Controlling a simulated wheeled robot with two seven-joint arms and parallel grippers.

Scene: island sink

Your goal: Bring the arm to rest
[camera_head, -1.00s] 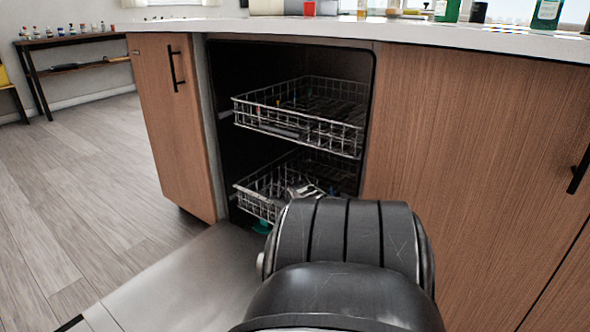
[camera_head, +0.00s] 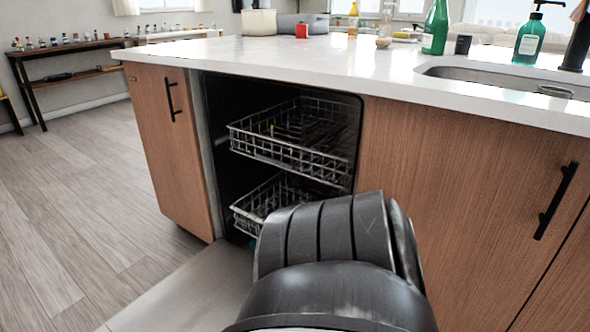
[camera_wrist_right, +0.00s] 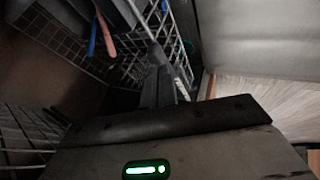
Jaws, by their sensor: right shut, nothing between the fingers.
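My right arm (camera_head: 325,265) fills the bottom centre of the head view, reaching forward in front of the open dishwasher (camera_head: 215,110); its gripper is hidden there behind the arm. In the right wrist view the right gripper (camera_wrist_right: 155,58) is shut and empty, its dark fingers close to wire rack mesh. Whether they touch the wires I cannot tell. A blue handle (camera_wrist_right: 91,37) and an orange-red handle (camera_wrist_right: 106,38) stick out near the fingers at upper left. My left gripper is not in view.
The upper rack (camera_head: 290,150) and lower rack (camera_head: 250,210) are partly pulled out. The open dishwasher door (camera_head: 185,295) lies low in front. The countertop (camera_head: 300,58) overhangs above, with bottles and a sink (camera_head: 500,75). Open floor (camera_head: 70,210) lies to the left.

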